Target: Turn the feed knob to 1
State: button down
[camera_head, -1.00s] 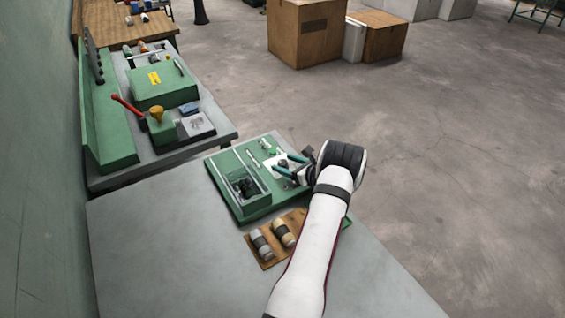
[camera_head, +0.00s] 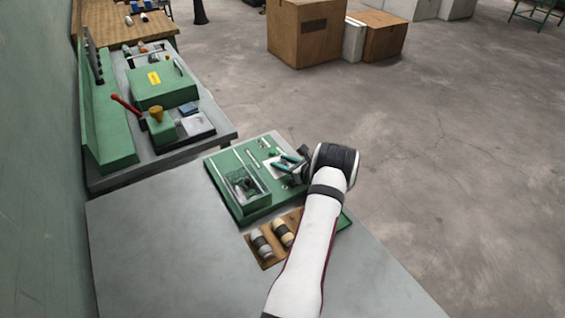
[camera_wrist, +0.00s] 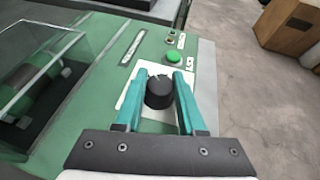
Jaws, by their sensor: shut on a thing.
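The feed knob (camera_wrist: 159,92) is a round black knob with a pale pointer mark on its top, on a white plate (camera_wrist: 157,124) on the green machine panel (camera_wrist: 78,110). In the wrist view the mark points up and slightly left; the scale numbers are not readable. My gripper (camera_wrist: 164,78) has teal fingers, one on each side of the knob, shut on it. In the head view my gripper (camera_head: 290,163) is over the right part of the panel and hides most of the knob.
A green button (camera_wrist: 174,56) sits beyond the knob. A clear-covered box (camera_wrist: 40,65) stands on the panel's left. A wooden tray (camera_head: 266,263) with bobbins lies in front. A second bench (camera_head: 160,150) with green machinery stands behind.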

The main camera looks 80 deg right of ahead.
jog(key=m+g+h, duration=0.3)
jog(key=m, duration=0.1)
jog(key=shift+a+g, duration=0.1)
jog(key=shift+g, duration=0.3)
jog(key=shift+m+g+h, duration=1)
jog(key=shift+m+g, duration=0.7)
jog(key=shift+m, duration=0.2)
jog(key=c, duration=0.5)
grip_release()
